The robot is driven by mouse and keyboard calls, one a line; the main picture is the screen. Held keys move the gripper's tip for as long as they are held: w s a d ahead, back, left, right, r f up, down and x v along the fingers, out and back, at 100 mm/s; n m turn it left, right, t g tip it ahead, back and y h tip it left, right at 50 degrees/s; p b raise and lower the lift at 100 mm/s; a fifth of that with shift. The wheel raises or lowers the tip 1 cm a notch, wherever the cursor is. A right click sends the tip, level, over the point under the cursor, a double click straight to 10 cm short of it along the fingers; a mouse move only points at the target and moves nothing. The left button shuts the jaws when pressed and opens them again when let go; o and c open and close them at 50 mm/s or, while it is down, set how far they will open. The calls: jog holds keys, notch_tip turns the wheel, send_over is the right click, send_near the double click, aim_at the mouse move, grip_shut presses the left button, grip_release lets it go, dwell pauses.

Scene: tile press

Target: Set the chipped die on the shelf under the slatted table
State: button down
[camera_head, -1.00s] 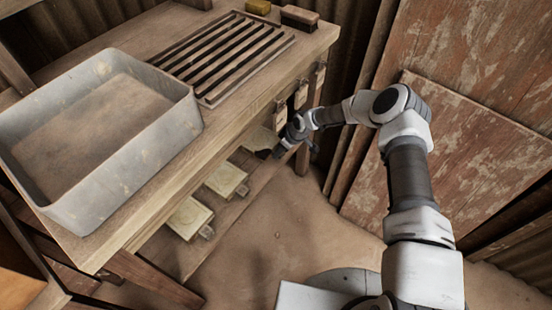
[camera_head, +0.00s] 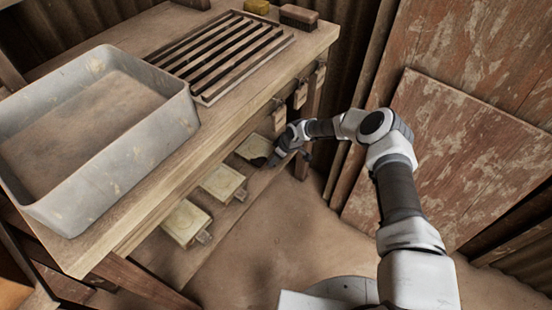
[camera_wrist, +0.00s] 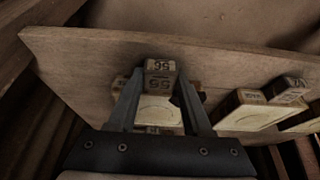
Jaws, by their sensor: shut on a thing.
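My gripper (camera_wrist: 160,95) is shut on the handle block of a pale die (camera_wrist: 158,112), marked with a number that looks like 56. In the head view my gripper (camera_head: 275,160) reaches under the front edge of the slatted table (camera_head: 150,175), and the held die (camera_head: 254,148) is at the shelf's far end. The die looks level, on or just above the shelf (camera_wrist: 75,65); I cannot tell if it touches. No chip can be made out. My gripper partly hides the die.
Two similar dies, a middle one (camera_head: 222,183) and a near one (camera_head: 187,222), sit along the shelf. A grey tub (camera_head: 150,140) and a slatted rack (camera_head: 215,60) are on the tabletop. Small blocks (camera_head: 300,95) hang along the table's front edge. Floor in front is clear.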

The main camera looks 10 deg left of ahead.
jog(key=shift+c, duration=1.6)
grip_release()
jog(key=p+v, duration=0.3)
jog(key=v, duration=0.4)
jog(key=shift+r, duration=0.25)
jog(key=shift+s+d, duration=0.15)
